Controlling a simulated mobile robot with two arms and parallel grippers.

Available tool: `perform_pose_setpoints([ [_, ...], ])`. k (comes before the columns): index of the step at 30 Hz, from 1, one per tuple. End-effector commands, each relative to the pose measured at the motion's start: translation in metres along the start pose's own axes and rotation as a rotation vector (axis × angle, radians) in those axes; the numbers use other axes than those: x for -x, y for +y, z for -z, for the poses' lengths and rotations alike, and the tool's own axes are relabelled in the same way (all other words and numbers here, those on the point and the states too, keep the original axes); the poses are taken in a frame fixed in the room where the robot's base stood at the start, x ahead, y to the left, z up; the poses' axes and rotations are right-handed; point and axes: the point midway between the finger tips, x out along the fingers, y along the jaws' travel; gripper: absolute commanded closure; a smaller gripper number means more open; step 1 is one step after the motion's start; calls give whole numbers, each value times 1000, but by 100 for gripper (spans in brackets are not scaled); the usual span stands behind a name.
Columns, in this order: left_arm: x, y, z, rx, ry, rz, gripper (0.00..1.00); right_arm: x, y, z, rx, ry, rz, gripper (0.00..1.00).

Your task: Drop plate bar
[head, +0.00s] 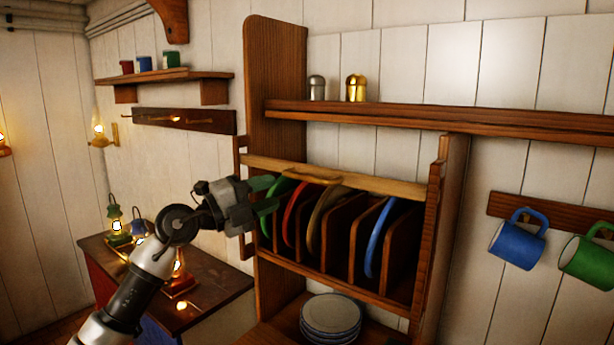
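The plate bar (380,183) is a light wooden rail across the upper front of the plate rack (438,215), with a yellowish grip (312,177) near its middle. The bar lies high, above the slots, with its ends at the rack's side posts. Several plates stand upright in the slots: green (266,228), red (289,222), brown (318,225) and blue (377,240). My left gripper (268,194) is at the rack's left end, just below the bar and left of the grip. Its two fingers are apart with nothing seen between them. My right gripper is not in view.
Stacked plates (331,314) sit below the rack. A shelf (400,115) above holds silver (316,88) and brass (356,88) shakers. Blue (517,243) and green (588,262) mugs hang at right. A dark cabinet (215,287) with lamps stands at left.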

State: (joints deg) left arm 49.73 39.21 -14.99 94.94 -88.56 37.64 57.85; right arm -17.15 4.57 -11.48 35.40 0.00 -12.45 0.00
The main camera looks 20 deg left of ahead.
Motion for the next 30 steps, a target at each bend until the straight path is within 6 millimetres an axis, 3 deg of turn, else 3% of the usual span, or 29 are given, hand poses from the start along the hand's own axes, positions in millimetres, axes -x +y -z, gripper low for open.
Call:
perform_pose_setpoints([
  [6, -45, -6, 1, 4, 4, 3, 61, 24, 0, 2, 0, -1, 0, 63],
  [13, -80, -4, 1, 2, 3, 4, 61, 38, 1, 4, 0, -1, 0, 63],
  [26, -91, 0, 1, 0, 2, 3, 61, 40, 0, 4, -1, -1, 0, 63],
  [30, -91, -1, 1, 0, 2, 3, 79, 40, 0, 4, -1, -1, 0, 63],
])
